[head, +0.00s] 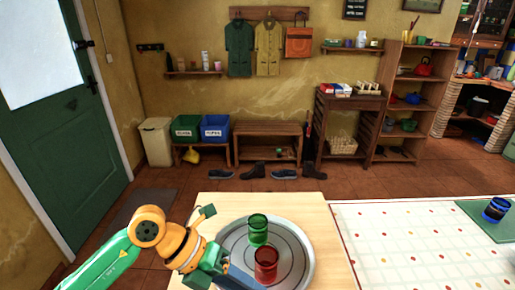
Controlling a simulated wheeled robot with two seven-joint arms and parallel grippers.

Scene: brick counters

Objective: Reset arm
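My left arm comes in from the left, green then orange. My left gripper (222,246) is at the left rim of a round grey metal tray (297,228); whether its fingers are apart or together is not clear. A green cup (258,230) stands upright on the tray, with a red cup (265,265) just in front of it. Both cups are to the right of the gripper, and I see nothing clearly held in it. My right gripper is not in view.
The tray is on a light wooden counter (328,225). To the right is a counter with a dotted white cloth (400,240) and a blue cup (496,209) on a green mat (476,217). A bench, bins and shelves stand along the far wall.

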